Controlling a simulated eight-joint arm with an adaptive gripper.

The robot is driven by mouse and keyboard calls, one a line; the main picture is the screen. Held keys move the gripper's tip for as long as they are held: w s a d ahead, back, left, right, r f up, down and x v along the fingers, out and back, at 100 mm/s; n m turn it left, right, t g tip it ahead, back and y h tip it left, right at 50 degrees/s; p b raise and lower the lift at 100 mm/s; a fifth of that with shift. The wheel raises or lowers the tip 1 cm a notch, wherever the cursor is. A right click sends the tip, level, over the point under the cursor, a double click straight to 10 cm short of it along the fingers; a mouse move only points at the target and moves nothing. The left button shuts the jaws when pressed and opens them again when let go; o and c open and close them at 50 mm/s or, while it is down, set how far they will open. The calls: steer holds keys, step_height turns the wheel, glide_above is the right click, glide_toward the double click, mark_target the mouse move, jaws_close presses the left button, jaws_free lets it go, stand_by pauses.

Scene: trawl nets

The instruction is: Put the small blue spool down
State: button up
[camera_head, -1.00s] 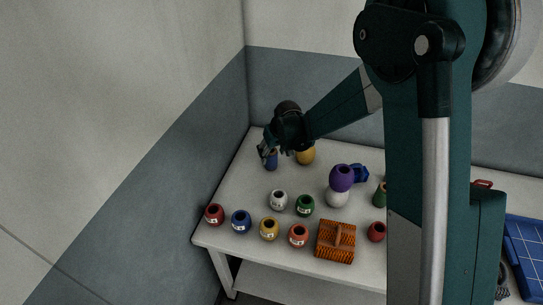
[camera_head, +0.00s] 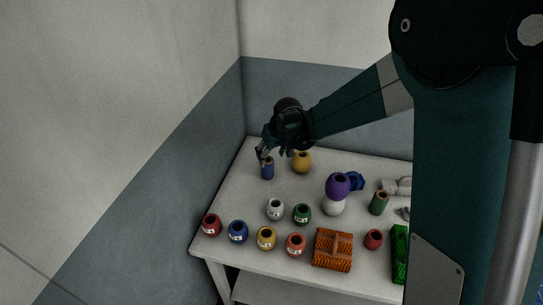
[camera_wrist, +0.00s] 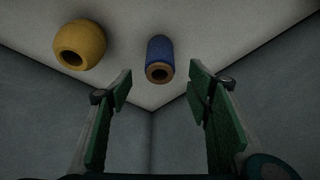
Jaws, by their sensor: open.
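The small blue spool (camera_head: 267,171) stands upright at the far left of the white table (camera_head: 232,190), near the back corner. It also shows in the wrist view (camera_wrist: 159,58), its tan holed end facing the camera, between and beyond my fingertips. My gripper (camera_head: 265,154) is just above the spool in the head view. In the wrist view my gripper (camera_wrist: 160,82) has its two green-padded fingers wide apart, with a gap on both sides of the spool. The gripper is open and holds nothing.
A purple float (camera_head: 338,185) rests on a white one (camera_head: 333,207). Walls stand behind and left.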

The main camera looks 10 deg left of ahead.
stand_by(0.7)
steer(key=s+d+r+m+t, duration=0.1)
steer(key=s+d+r, duration=0.3)
steer(key=d+r, duration=0.3)
steer(key=s+d+r+m, duration=0.1)
steer(key=s+d+r, duration=0.35)
steer(key=d, duration=0.45)
steer(key=s+d+r+m+t, duration=0.1)
steer(key=s+d+r+m, duration=0.15)
steer(key=d+r, duration=0.45)
steer(key=s+d+m+t+h, duration=0.1)
steer(key=s+d, duration=0.9)
steer(key=s, duration=0.2)
steer(key=s+d+m+h, duration=0.1)
steer(key=s+d+m, duration=0.1)
steer(key=s+d, duration=0.8)
steer(key=s, duration=0.2)
steer(key=shift+s+r+t+h, duration=0.15)
steer(key=shift+s+t+h, duration=0.15)
steer(key=shift+t+h, duration=0.1)
